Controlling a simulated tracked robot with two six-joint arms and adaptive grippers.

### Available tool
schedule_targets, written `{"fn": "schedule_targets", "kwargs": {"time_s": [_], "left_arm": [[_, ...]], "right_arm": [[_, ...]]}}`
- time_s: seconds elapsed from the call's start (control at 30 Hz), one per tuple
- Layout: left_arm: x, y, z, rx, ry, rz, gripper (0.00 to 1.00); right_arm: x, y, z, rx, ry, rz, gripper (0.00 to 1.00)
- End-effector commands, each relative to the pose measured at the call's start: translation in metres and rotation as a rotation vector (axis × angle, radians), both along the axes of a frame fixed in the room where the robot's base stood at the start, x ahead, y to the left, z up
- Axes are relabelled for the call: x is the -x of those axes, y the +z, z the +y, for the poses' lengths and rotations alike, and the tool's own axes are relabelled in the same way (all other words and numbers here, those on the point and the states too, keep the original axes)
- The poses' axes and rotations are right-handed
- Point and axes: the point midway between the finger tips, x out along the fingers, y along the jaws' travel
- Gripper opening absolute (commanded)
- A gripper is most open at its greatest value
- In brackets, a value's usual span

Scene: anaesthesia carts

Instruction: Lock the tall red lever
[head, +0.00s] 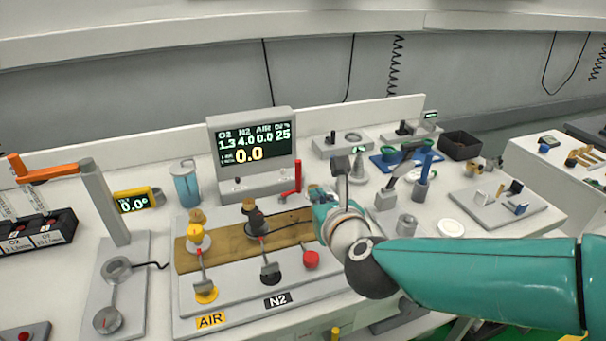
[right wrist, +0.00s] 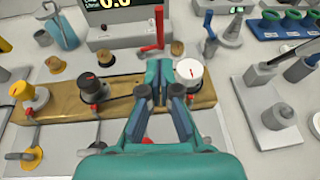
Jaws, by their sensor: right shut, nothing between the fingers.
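The tall red lever (head: 298,176) stands upright behind the wooden strip of the valve panel, just right of the monitor. Its short red foot reaches to the left. It also shows upright at the top middle of the right wrist view (right wrist: 159,27). My right gripper (head: 320,210) is in front of the lever and a little to its right, apart from it. In the right wrist view its closed fingers (right wrist: 161,82) are over the wooden strip, between the black-topped knob and the white knob (right wrist: 188,74), holding nothing. My left gripper does not show.
The valve panel (head: 240,312) carries yellow, black and red valves. The monitor (head: 252,150) stands behind it. A blue cup (head: 186,184) is left of the monitor. A grey post with an orange arm (head: 48,172) stands at left. Grey fixtures crowd the right side.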

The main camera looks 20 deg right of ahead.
Motion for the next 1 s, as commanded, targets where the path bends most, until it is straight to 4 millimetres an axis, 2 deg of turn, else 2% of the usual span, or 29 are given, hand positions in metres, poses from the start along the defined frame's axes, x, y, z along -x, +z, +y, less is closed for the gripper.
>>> {"fn": "schedule_targets", "kwargs": {"time_s": [0.43, 0.6, 0.8, 1.0], "left_arm": [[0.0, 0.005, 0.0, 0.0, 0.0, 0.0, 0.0], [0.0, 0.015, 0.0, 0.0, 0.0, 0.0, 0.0], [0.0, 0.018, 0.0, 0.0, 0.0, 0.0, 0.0], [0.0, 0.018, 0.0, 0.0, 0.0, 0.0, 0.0]], "right_arm": [[-0.082, -0.027, -0.006, 0.0, -0.004, 0.004, 0.0], [-0.107, -0.025, -0.007, 0.0, -0.002, 0.002, 0.0], [-0.121, -0.026, -0.007, 0.0, -0.002, 0.001, 0.0], [-0.122, -0.026, -0.008, -0.001, -0.003, 0.0, 0.0]]}}
